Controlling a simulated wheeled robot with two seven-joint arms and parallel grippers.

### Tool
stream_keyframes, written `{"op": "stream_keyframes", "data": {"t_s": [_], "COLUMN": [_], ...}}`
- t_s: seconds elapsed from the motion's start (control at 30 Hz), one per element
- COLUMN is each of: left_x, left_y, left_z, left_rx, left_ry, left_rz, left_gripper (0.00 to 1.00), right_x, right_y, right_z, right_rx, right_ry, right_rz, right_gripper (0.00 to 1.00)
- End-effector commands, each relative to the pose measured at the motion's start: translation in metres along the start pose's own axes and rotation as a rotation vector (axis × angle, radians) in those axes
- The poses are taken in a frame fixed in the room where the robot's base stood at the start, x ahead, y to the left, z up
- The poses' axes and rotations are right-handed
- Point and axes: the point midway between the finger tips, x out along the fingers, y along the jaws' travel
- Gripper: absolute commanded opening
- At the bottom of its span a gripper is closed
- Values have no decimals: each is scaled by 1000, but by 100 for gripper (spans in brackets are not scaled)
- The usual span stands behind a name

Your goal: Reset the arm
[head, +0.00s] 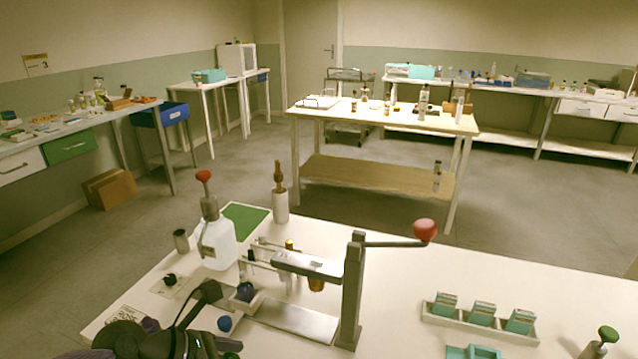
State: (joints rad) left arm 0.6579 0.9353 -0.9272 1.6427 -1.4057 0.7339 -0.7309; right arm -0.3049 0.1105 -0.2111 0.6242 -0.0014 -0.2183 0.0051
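My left arm comes in at the bottom left of the head view as a dark, partly cropped shape. Its dark gripper (207,318) is over the near left part of the white table (440,272), close to a small dark blue round object (225,324). Whether its fingers are apart or closed is not clear, and I see nothing clearly held. My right gripper is not in view.
A press with a red-knobbed lever (352,290) stands mid-table. A white jug (217,243) and a brown-topped bottle (280,200) are behind my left gripper. A rack of teal boxes (437,317) and a green-topped bottle (600,340) are at right. Table between press and rack is clear.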

Motion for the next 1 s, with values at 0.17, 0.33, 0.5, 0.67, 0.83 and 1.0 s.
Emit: {"op": "stream_keyframes", "data": {"t_s": [0.17, 0.33, 0.5, 0.67, 0.83, 1.0], "left_x": [22, -5, -28, -32, -37, -30], "left_y": [-44, -40, -26, -63, -119, -153], "left_z": [66, 99, 5, -75, -129, -167], "left_rx": [-375, -1184, -2219, 2803, 2488, 2298], "left_ry": [-450, -991, -1316, 1340, 968, 767], "left_rz": [-73, -83, 135, -422, -584, -696], "left_gripper": [81, 81, 81, 81, 81, 81], "right_x": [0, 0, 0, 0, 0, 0], "right_y": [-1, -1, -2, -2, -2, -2], "right_z": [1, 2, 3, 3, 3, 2], "right_rx": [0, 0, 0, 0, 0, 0], "right_ry": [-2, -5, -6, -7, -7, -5], "right_rz": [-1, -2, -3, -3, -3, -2], "right_gripper": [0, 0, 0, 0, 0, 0]}}
